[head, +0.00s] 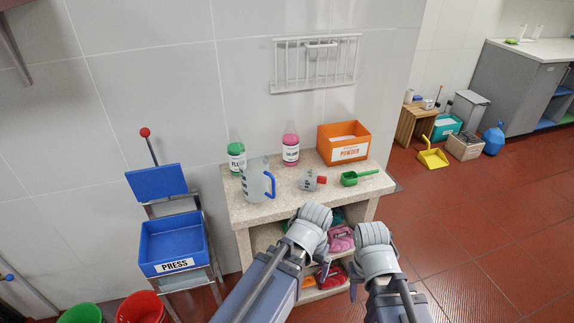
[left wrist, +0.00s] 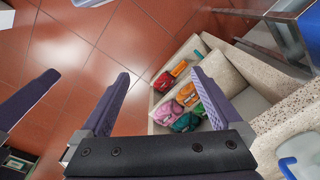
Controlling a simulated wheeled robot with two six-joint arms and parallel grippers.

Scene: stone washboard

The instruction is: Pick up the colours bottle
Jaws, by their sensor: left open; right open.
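The colours bottle (head: 290,151) is pink with a white label and stands upright at the back of the stone washboard's top (head: 240,212), in the head view. It is not in the left wrist view. My left gripper (left wrist: 160,75) is open and empty, pointing down toward the floor and the lower shelf in the left wrist view. In the head view its wrist is in front of the washboard's front edge, well short of the bottle, and hides the fingers. My right gripper (head: 366,285) is beside it to the right, open, its fingers mostly hidden by my wrist.
Coloured cloths (left wrist: 180,110) lie below. A blue press (head: 172,243) stands left.

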